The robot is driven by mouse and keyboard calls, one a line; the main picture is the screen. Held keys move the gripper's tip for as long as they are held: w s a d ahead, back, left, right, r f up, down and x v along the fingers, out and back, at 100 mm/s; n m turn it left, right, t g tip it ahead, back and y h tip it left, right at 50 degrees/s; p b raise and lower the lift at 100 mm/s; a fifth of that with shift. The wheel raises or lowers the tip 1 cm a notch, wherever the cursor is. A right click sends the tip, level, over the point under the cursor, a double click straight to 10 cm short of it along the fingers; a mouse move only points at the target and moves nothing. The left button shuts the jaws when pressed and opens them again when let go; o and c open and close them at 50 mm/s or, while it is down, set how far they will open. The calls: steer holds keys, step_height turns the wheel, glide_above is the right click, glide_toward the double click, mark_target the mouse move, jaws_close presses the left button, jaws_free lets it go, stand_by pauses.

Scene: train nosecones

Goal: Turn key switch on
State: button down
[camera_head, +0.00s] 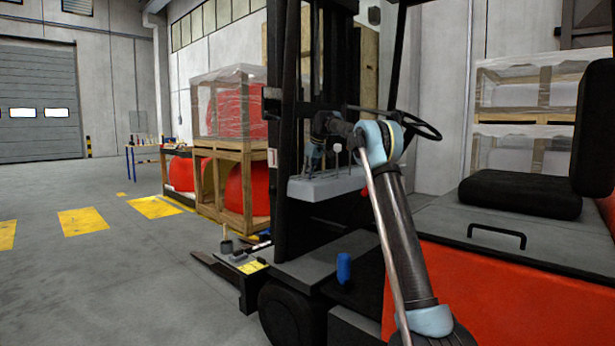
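The key switch cannot be made out in this view. A red and black forklift (492,282) fills the right side, with a grey dashboard panel (350,186) behind its mast. Several thin levers (338,150) rise from the panel. My arm reaches up from the lower right, bends over, and ends above the left part of the panel.
The steering wheel (408,124) is just right of my arm's bend, and the black seat (521,194) is farther right. The dark mast (300,225) stands close to the gripper's left. Wooden crates (232,178) with red contents are behind. The floor at left is mostly clear.

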steer(key=shift+w+d, duration=0.1)
stand_by(0.3)
steer(key=m+t+h, duration=0.1)
steer(key=m, duration=0.2)
steer(key=shift+m, duration=0.4)
steer(key=m+h, duration=0.1)
steer(key=m, duration=0.2)
steer(key=shift+m+t, duration=0.3)
steer(key=shift+t, duration=0.1)
steer(key=m+h, duration=0.2)
steer(key=m, duration=0.2)
steer(key=shift+m+h, duration=0.7)
steer(key=shift+m, duration=1)
